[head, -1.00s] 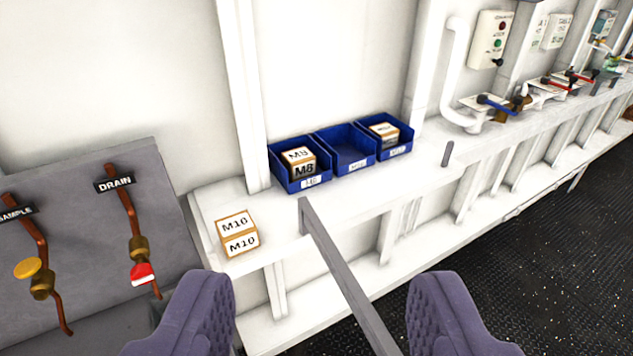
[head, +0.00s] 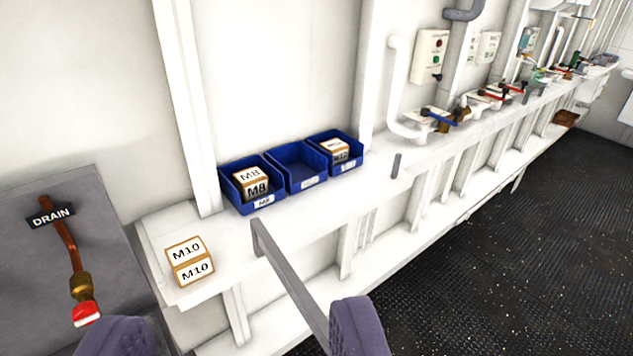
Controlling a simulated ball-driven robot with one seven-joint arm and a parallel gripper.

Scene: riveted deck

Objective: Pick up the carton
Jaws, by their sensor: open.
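A carton marked M10 (head: 189,262), white with brown edges, sits on the left end of the white shelf (head: 215,232). A carton marked M8 (head: 252,183) sits in the left blue bin (head: 234,203). Another carton (head: 336,150) sits in the right blue bin (head: 348,168); its label is too small to read surely. The middle blue bin (head: 306,182) looks empty. My gripper (head: 237,338) shows two purple padded fingers at the bottom edge, wide apart and empty. It is nearer to me than the shelf and touches no carton.
A grey bar (head: 290,283) sticks out from the shelf's front toward me, between the fingers in the picture. A grey panel with a DRAIN valve (head: 80,287) stands at left. Valves (head: 437,119) line the shelf at right. Dark floor (head: 480,270) is open at right.

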